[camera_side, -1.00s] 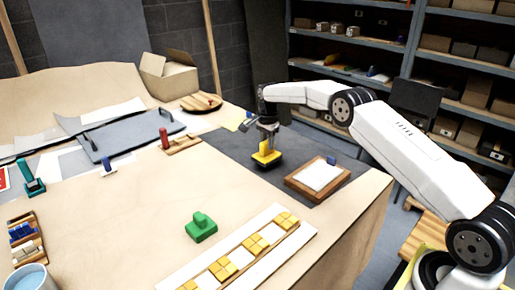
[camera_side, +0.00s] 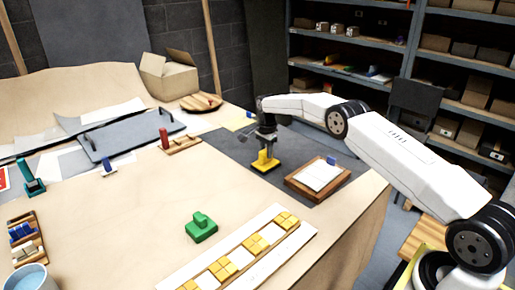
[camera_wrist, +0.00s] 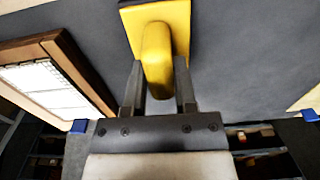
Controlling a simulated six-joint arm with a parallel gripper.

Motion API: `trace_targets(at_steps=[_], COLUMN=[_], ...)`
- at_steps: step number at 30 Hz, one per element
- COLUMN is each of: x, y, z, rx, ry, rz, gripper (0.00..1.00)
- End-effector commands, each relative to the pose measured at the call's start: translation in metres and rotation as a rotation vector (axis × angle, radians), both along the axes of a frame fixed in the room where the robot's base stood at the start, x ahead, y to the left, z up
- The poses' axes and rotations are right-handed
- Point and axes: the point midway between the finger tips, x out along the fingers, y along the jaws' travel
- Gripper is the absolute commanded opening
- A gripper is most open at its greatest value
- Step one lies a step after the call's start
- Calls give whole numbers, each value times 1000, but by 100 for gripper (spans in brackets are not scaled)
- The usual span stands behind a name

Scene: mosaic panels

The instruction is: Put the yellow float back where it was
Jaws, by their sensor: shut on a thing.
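The yellow float (camera_side: 264,161) is a flat block with an upright handle. It is at the dark grey mat (camera_side: 236,150) in the side view, and I cannot tell for sure whether its base touches the mat. My gripper (camera_side: 266,147) is above it, pointing down, with its jaws shut on the handle. In the wrist view the yellow float (camera_wrist: 176,20) shows at the top, its handle between the two fingers of my gripper (camera_wrist: 160,95). The underside of the float is hidden.
A wooden-framed panel (camera_side: 291,182) with a white face lies close to the right of the float. A green float (camera_side: 201,227) and a strip with yellow tiles (camera_side: 234,262) are nearer the camera. A wooden rack with a red piece (camera_side: 179,146) stands left of the mat.

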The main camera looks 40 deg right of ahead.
Motion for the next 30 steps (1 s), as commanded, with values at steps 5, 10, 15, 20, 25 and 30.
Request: trace_targets(at_steps=[5,10,15,20,25,30], x=[0,0,0,0,0,0], y=[0,0,0,0,0,0], z=[-1,-3,-3,-3,2,16], rx=[0,0,0,0,0,0], ry=[-1,0,0,0,0,-2], rz=[0,0,0,0,0,0], gripper=[0,64,70,70,70,70])
